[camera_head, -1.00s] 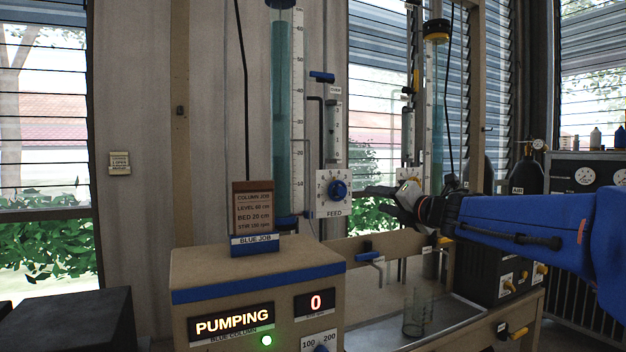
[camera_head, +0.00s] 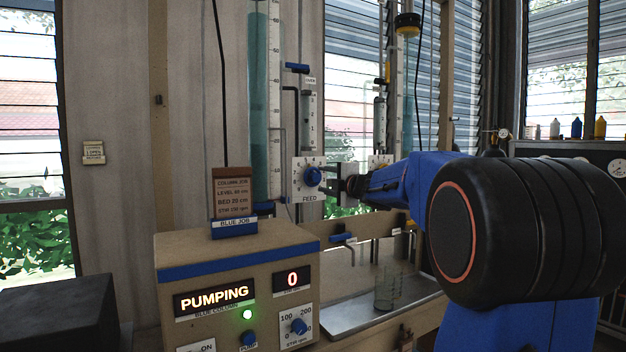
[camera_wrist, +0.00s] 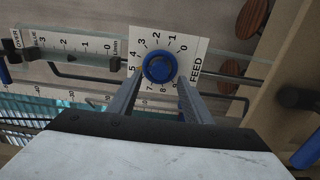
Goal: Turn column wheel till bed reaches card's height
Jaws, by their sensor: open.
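The blue column (camera_head: 258,90) stands at centre-left in the head view, filled with teal liquid, with a white scale (camera_head: 275,100) on its right. I cannot make out a bed top in it. The brown job card (camera_head: 232,190) reads level 60 cm, bed 20 cm. The blue feed wheel (camera_head: 312,176) sits on a white dial plate right of the column; it also shows in the wrist view (camera_wrist: 159,68). My gripper (camera_head: 338,184) is open beside the wheel. In the wrist view its two fingers (camera_wrist: 161,84) lie either side of the wheel's near edge; contact is unclear.
A tan control box (camera_head: 240,255) below shows PUMPING and 0, with a green lamp lit. A blue-handled tap (camera_head: 342,238) is below the wheel. A glass beaker (camera_head: 388,288) stands on the metal tray (camera_head: 350,315). A second column (camera_head: 408,95) is to the right.

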